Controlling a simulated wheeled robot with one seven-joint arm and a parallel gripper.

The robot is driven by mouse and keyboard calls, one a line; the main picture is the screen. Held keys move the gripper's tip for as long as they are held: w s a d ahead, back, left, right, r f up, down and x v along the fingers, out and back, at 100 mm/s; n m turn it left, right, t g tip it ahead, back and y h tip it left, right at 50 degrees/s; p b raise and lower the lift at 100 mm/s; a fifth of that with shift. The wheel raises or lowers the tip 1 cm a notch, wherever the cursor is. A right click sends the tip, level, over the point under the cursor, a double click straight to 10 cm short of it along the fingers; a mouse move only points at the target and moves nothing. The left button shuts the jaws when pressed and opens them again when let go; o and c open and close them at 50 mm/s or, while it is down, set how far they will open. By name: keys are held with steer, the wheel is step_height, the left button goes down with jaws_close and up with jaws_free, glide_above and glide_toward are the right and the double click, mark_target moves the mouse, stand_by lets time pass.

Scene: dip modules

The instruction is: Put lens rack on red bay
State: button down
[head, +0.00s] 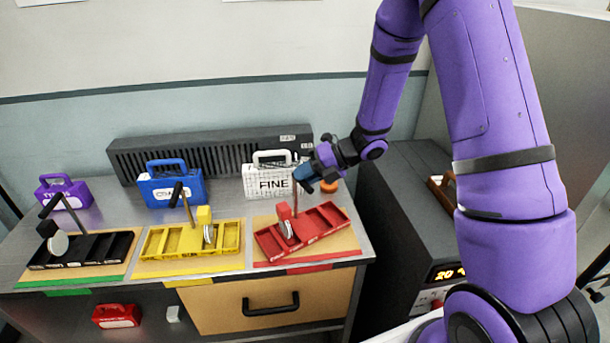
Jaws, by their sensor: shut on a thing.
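The lens rack, a red tray with several slots, a thin upright post, a red block and a small pale disc, is at the red bay (262,218) in the head view; the rack's tray (325,217) sits turned a little on the tan board. I cannot tell whether it rests fully on the board or is slightly raised. The red bay has a red strip on its front edge. My gripper (306,178) is shut at the top of the rack's post, above the tray. The gripper hides the post's top and its exact grip.
A yellow rack (160,242) and a black rack (88,250) stand on boards to the left. Behind are purple (66,196), blue (172,188) and white "FINE" (268,182) cases. A dark cabinet (395,215) stands close on the right.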

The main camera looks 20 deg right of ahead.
steer(key=c, duration=1.1)
jaws_free()
steer(key=shift+o, duration=0.2)
